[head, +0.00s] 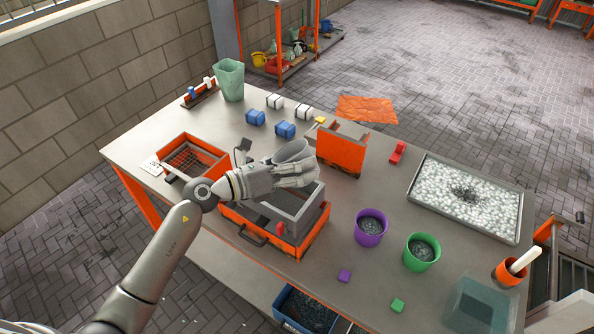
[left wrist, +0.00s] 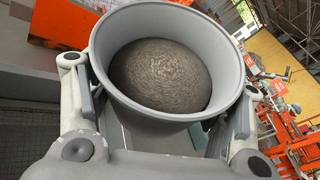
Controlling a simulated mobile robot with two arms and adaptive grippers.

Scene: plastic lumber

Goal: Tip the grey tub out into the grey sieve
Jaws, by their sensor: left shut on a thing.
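My left gripper (head: 300,172) is shut on the grey tub (head: 291,151), its fingers on either side of the tub wall. In the left wrist view the tub (left wrist: 110,85) is round and holds a rounded mass of grey-brown grainy material (left wrist: 160,78). The grey sieve (head: 315,222) is a square grey frame set on an orange base with a dark handle. The tub and gripper are above the sieve's far part and hide some of its inside. The right gripper is not in view.
An orange box (head: 342,148) stands behind the sieve. Purple (head: 370,238) and green (head: 421,264) pots stand to the right, with a tray of pale pebbles (head: 430,195) beyond. An orange mesh-bottomed tray (head: 218,150) lies to the left. Small blue and white blocks sit at the back.

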